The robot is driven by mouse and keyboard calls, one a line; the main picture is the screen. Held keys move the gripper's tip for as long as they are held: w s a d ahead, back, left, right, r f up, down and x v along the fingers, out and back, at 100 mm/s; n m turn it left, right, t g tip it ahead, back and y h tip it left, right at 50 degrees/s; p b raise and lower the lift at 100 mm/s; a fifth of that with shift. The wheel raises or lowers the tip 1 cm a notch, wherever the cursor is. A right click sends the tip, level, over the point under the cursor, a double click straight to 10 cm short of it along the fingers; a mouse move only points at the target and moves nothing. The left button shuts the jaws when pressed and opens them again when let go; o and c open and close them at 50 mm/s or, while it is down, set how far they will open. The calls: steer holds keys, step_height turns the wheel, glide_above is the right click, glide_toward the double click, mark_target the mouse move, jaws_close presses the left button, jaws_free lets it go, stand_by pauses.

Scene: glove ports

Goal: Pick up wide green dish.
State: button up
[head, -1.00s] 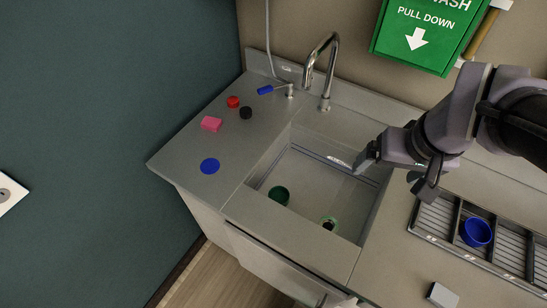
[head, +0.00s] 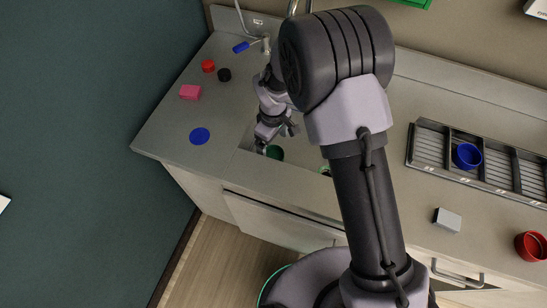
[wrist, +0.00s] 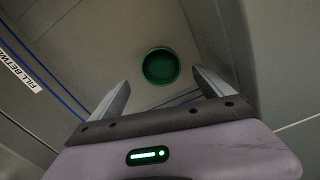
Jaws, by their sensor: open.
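The wide green dish (head: 275,153) sits on the floor of the sink, near its left front corner, partly hidden by my gripper in the head view. In the wrist view the green dish (wrist: 160,66) shows whole, as a round dark green dish seen from above. My gripper (head: 268,145) is open and empty, above the left part of the sink and close to the dish in the head view. In the wrist view my gripper's two fingers (wrist: 160,87) are spread apart, with the dish beyond the tips and between their lines.
The sink walls surround the dish. Left of the sink lie a blue disc (head: 200,136), a pink block (head: 190,92), and red (head: 208,66) and black (head: 224,74) round pieces. A rack (head: 431,148) with a blue cup (head: 467,156) stands right. My arm hides most of the sink.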

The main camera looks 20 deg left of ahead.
mark_target(273, 157)
step_height(273, 157, down, 5)
steer(key=shift+s+f+b, duration=0.15)
steer(key=shift+f+b, duration=0.05)
steer(key=shift+b, duration=1)
steer(key=shift+r, duration=0.2)
steer(key=shift+c, duration=0.4)
steer(key=c, duration=1.3)
